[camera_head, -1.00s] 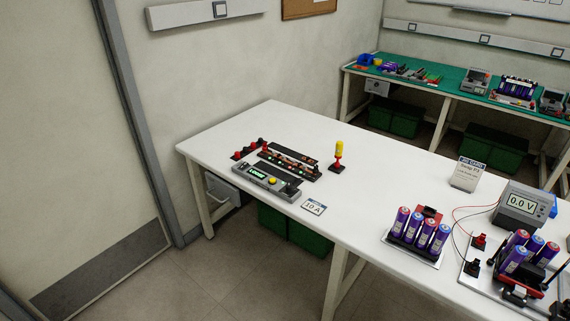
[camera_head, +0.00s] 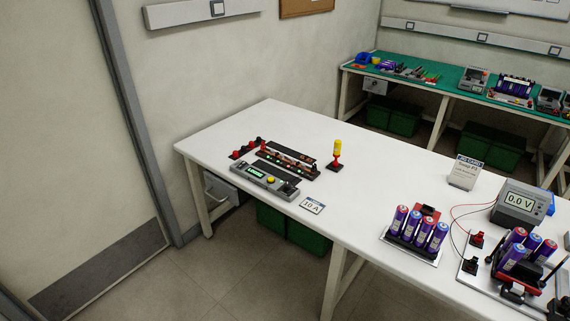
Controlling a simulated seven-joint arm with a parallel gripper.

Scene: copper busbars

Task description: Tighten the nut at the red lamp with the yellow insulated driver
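The yellow insulated driver (camera_head: 337,148) stands upright in a small red and black stand on the white table. To its left is the dark busbar unit (camera_head: 288,160), a long strip with copper-coloured bars and small red and green spots along it. The spots are too small to tell which one is the red lamp, and I cannot make out the nuts. My gripper is not in this view.
Red-capped parts (camera_head: 246,150) sit left of the strip. A "10 A" card (camera_head: 312,206) lies near the front edge. Purple cells in a holder (camera_head: 412,250), a meter reading 0.0 V (camera_head: 519,203) and more cells crowd the right. The table (camera_head: 375,185) is clear between driver and cells.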

